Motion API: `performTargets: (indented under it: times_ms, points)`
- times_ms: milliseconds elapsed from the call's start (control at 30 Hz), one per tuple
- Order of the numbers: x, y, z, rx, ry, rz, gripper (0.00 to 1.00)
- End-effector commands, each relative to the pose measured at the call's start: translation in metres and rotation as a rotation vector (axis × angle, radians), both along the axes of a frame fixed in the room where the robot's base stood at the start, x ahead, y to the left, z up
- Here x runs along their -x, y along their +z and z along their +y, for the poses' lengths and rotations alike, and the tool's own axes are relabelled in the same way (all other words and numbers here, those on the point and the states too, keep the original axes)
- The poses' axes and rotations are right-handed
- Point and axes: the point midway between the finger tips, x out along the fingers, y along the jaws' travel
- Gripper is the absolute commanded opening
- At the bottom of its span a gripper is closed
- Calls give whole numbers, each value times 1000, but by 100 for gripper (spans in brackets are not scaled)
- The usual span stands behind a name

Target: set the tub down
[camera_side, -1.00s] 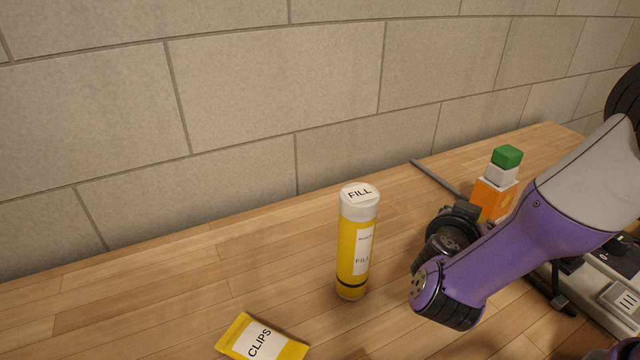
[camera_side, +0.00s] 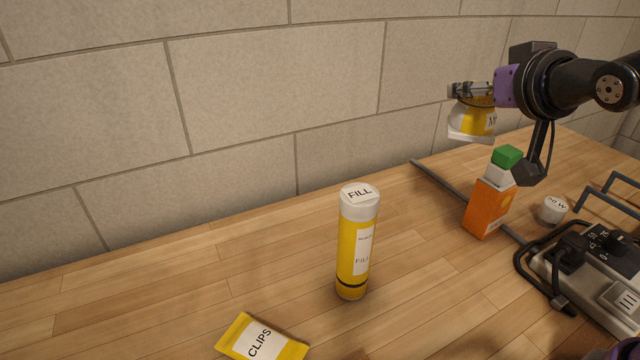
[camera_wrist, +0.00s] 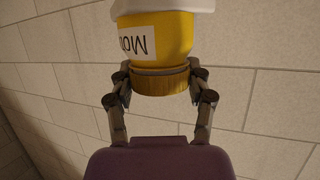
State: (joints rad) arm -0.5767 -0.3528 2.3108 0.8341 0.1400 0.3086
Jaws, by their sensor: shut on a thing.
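The tub (camera_side: 474,123) is yellow and white with a white label, partly readable as "Mo" in the wrist view (camera_wrist: 160,40). It hangs in the air at the upper right of the side view, in front of the wall and above the table (camera_side: 260,270). My gripper (camera_side: 474,91) is shut on the tub; in the wrist view my gripper (camera_wrist: 158,80) has a finger on each side of its ribbed yellow end. In the side view that end is up and the wide white end faces down.
A yellow FILL cylinder (camera_side: 354,245) stands mid-table, with a yellow CLIPS packet (camera_side: 262,338) in front. An orange carton (camera_side: 490,205) with a green cap stands below the tub. A white lidded item (camera_side: 553,209) and a grey device (camera_side: 590,275) with cords are at right. The table's left is clear.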

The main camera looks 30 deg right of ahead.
Motion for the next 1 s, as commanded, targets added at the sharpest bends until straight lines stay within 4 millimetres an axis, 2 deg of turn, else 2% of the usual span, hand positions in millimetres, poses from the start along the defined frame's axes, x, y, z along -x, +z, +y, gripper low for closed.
performTargets:
  times_ms: [33, 167, 367, 467, 700, 867, 1000]
  points:
    - [1, 6, -1, -3, 14, -5, 4]
    - [2, 12, 0, 1, 40, 0, 4]
    - [0, 5, 0, 4, 56, 3, 4]
    - [-5, -14, 2, 3, 103, 7, 4]
    - [-14, -86, 9, -4, 337, 15, 4]
    - [-22, -116, 12, -14, 487, 27, 4]
    - [-18, -142, 15, -24, 623, 28, 4]
